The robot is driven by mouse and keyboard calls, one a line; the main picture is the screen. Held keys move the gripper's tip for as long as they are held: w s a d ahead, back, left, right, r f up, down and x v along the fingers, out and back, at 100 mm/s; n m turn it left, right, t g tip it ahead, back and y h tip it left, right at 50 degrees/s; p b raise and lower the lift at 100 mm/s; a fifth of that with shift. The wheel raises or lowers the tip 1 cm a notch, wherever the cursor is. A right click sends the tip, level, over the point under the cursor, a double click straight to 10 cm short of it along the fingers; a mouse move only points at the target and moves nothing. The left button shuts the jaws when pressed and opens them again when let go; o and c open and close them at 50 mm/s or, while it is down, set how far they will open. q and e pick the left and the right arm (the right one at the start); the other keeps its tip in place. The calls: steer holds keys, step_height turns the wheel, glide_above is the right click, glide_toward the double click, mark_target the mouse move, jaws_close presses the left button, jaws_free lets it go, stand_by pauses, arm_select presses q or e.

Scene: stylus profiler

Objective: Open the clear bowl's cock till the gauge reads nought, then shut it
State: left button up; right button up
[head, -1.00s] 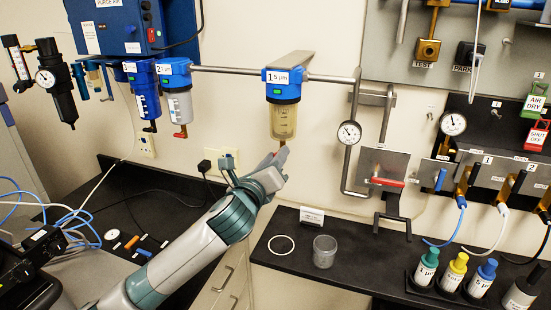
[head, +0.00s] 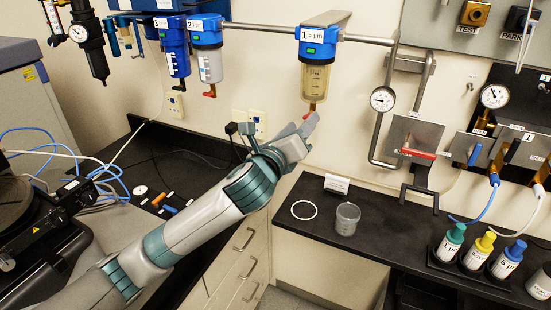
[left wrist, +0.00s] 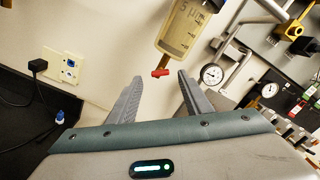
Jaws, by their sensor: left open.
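The clear bowl (head: 316,80) hangs under the blue filter head marked 1, 5 µm, on the wall pipe. Its red cock (head: 312,106) is at the bottom. My left gripper (head: 309,122) is just below the cock, fingers pointing up. In the left wrist view the left gripper (left wrist: 160,76) is open and empty, with the red cock (left wrist: 161,72) showing between the fingertips, apparently beyond them. The bowl (left wrist: 180,32) is above it. A round gauge (head: 383,99) is on the pipe right of the bowl; its reading is too small to tell. My right gripper is out of view.
Two more filters (head: 208,64) (head: 176,58) hang to the left. A red-handled valve (head: 418,153) and another gauge (head: 494,96) are to the right. The black bench below holds a white ring (head: 304,210), a clear cup (head: 347,218) and several capped bottles (head: 478,252).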

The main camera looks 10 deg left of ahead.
arm_select(q)
steer(key=b+v, duration=0.1)
steer(key=v, duration=1.3)
steer(key=shift+s, duration=0.1)
steer(key=shift+c, duration=0.3)
